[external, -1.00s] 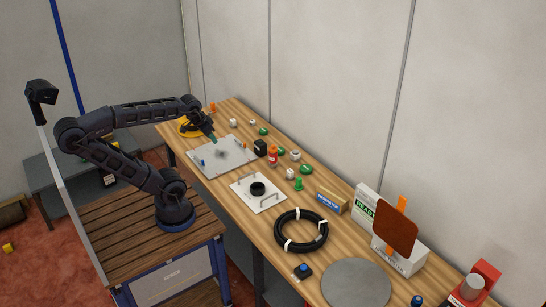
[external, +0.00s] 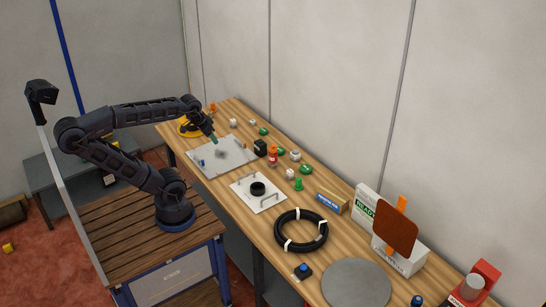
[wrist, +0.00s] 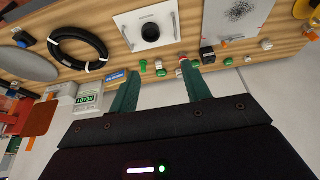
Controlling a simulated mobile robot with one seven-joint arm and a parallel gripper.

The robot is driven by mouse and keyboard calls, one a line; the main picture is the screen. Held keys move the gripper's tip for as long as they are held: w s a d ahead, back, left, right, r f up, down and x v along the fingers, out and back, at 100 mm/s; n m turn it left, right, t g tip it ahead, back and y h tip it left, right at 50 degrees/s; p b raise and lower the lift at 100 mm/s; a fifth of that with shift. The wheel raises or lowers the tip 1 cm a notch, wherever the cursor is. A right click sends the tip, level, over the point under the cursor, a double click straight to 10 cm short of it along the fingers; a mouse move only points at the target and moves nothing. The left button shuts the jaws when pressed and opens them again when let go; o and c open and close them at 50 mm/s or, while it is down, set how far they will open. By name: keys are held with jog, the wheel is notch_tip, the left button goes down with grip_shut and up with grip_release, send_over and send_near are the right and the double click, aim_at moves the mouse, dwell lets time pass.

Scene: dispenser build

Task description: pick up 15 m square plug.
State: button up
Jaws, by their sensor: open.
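No label for a 15 m square plug can be read, so I cannot tell which small piece it is. Candidates are a small black block (external: 260,147), which also shows in the wrist view (wrist: 207,55), and several small white and green pieces, such as a white one (external: 295,155) and a green one (external: 305,169). My gripper (external: 214,139) is above the far part of the bench, over the grey plate. In the wrist view my gripper (wrist: 158,72) has its two green fingers apart, with nothing held between them.
The grey plate (external: 208,166) and a white plate with handles (external: 245,192) lie on the wooden bench. A black hose coil (external: 280,232), a blue-labelled box (external: 330,202) and a round grey disc (external: 350,285) lie nearer.

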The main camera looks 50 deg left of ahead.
jog(key=o, duration=0.3)
jog(key=shift+o, duration=0.2)
